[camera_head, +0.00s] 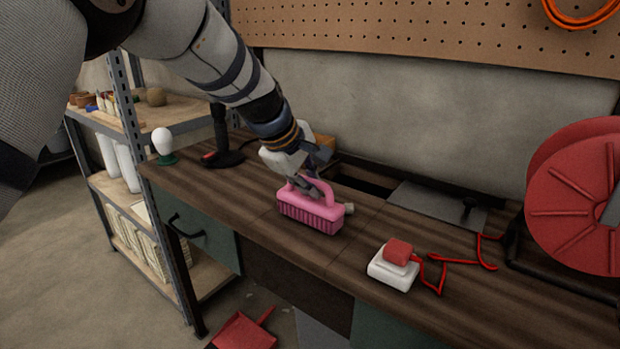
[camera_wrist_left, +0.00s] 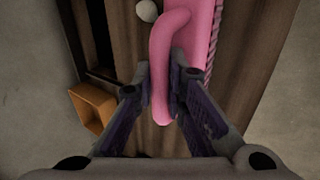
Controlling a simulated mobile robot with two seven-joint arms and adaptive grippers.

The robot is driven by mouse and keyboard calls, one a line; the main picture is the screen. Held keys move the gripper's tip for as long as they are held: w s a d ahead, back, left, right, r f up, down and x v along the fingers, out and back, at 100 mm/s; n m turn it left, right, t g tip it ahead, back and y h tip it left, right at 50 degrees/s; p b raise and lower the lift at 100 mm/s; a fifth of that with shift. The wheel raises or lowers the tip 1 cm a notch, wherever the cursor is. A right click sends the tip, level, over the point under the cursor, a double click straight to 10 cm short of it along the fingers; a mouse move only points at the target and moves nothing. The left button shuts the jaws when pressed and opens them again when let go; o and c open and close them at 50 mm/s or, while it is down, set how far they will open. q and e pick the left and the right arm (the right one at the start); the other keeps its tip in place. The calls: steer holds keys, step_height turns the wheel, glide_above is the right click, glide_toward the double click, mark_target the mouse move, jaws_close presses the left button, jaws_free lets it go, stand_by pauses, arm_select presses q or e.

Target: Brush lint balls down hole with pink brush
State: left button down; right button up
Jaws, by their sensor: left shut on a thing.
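The pink brush (camera_head: 311,211) stands bristles-down on the wooden workbench, and its handle also shows in the left wrist view (camera_wrist_left: 168,45). My left gripper (camera_head: 312,188) is shut on the brush's handle, with one finger on each side (camera_wrist_left: 163,85). A small greyish lint ball (camera_head: 348,209) lies on the bench close by the brush's right end; it also shows near the brush in the left wrist view (camera_wrist_left: 147,11). A dark rectangular hole (camera_head: 362,184) is in the bench behind the brush. Other lint balls cannot be made out. My right gripper is not in view.
A grey metal plate (camera_head: 432,203) with a dark knob lies right of the hole. A white box with a red top (camera_head: 394,268), red cord (camera_head: 460,262) and red reel (camera_head: 575,200) are at right. An orange-brown box (camera_wrist_left: 92,107) stands near the hole.

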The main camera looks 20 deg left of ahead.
arm_select(q)
steer(key=shift+f, duration=0.55)
stand_by(0.7)
steer(key=shift+r, duration=0.2)
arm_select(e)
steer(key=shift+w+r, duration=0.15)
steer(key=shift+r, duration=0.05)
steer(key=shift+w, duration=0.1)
